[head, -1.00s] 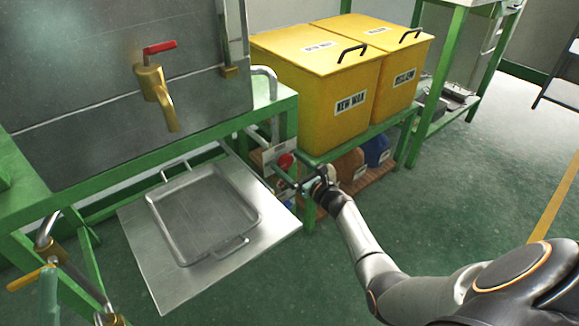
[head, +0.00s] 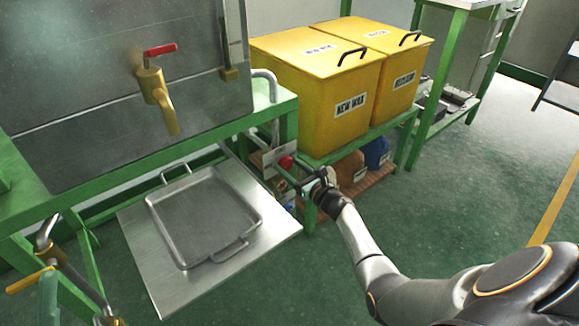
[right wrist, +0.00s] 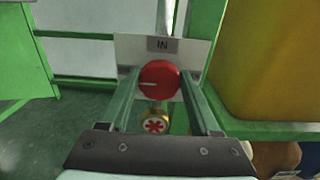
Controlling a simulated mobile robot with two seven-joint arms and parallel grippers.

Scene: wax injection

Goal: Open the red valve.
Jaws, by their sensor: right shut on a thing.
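The red valve is a round red knob (head: 286,162) in front of a white plate, low beside the green bench. In the right wrist view the red knob (right wrist: 160,80) faces me under a plate marked "IN" (right wrist: 163,45). A short pale line on its face points left, nearly level. My right gripper (head: 292,177) reaches it from the lower right. In the right wrist view its two fingers (right wrist: 160,84) stand on either side of the knob and are shut on it. My left gripper is not in view.
A brass fitting with a red star-shaped part (right wrist: 155,125) sits below the knob. A metal tray (head: 205,215) lies on a steel plate (head: 165,285) at the left. A brass tap (head: 155,88) with a red lever is above. Yellow bins (head: 330,110) stand behind. Green floor is open at right.

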